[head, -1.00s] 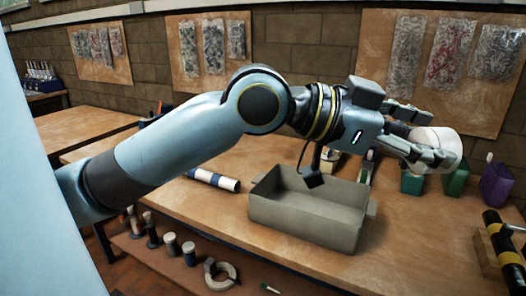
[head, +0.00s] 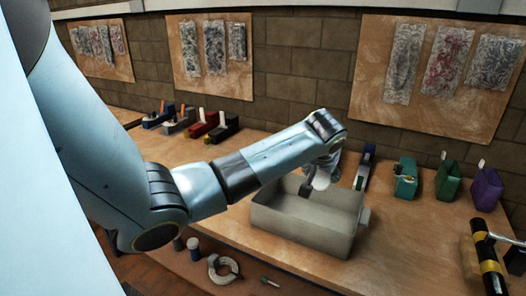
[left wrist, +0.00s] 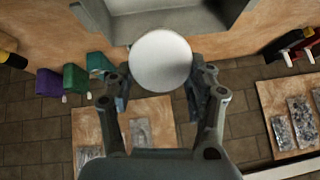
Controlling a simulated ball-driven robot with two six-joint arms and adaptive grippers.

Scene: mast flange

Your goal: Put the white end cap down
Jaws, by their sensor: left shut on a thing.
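The white end cap (left wrist: 160,62) shows as a round pale disc between the two fingers of my left gripper (left wrist: 160,88) in the left wrist view. The fingers are shut on its sides. In the head view my left gripper (head: 324,172) points down over the grey open bin (head: 300,234), mostly hidden by my wrist. A small pale part of the cap (head: 321,181) shows below it. I cannot tell how high the cap is above the bin floor. The bin's wall also shows at the top of the left wrist view (left wrist: 165,24). My right gripper is not in view.
Teal (head: 405,180), green (head: 447,182) and purple (head: 486,190) containers stand right of the bin. A black tube with yellow bands (head: 488,258) lies at the far right. Hand planes stand behind on the left. Bare bench lies between bin and tube.

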